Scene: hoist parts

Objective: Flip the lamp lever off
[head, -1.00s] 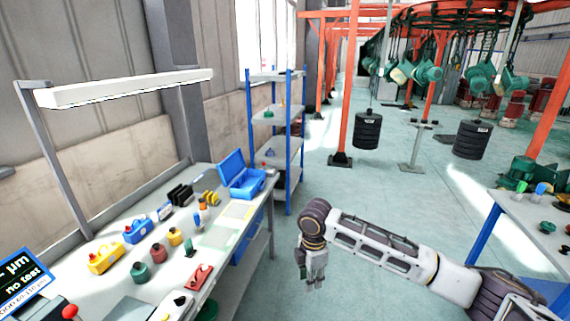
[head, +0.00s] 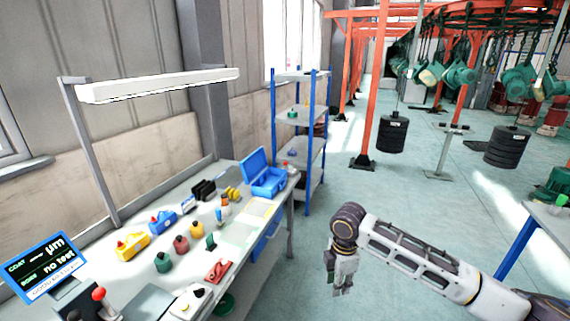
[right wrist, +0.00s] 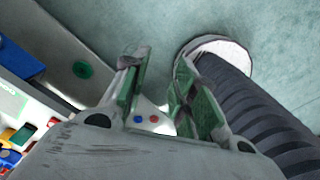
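The lamp (head: 160,86) is a long white bar on a grey frame above the workbench at the left. Its face is bright white. A lever with a red ball knob (head: 98,294) stands at the bench's near left, beside the display; I cannot tell for sure that it is the lamp lever. My right gripper (head: 343,287) hangs empty over the floor, right of the bench and well away from the lever. In the right wrist view its two green-grey fingers (right wrist: 160,78) are apart with nothing between them. My left gripper is not in view.
The workbench (head: 236,247) holds coloured bottles, a blue open case (head: 265,175), a red part (head: 218,270) and a display (head: 42,266). A blue shelf rack (head: 300,118) stands behind it. Another table (head: 545,215) is at right. The floor between is clear.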

